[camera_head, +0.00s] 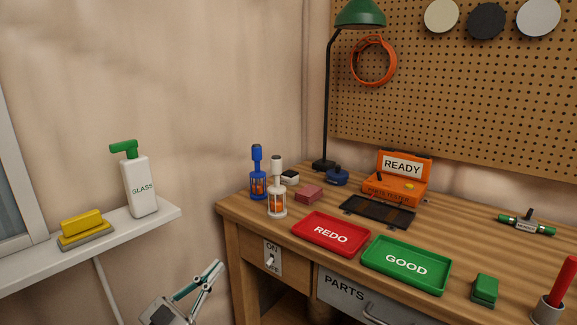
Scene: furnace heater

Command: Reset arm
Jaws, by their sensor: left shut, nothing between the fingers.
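My left gripper (208,277) is at the bottom of the head view, left of the desk and below the white shelf. Its fingers are shut with nothing between them. It is apart from the desk's left side and touches nothing that I can see. My right gripper is not in view.
A wooden desk (460,238) holds a red REDO tray (331,233), a green GOOD tray (406,264), an orange parts tester (396,190) and a lamp (327,100). An ON/OFF switch (270,259) is on its front. A white shelf (110,237) holds a spray bottle (140,190).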

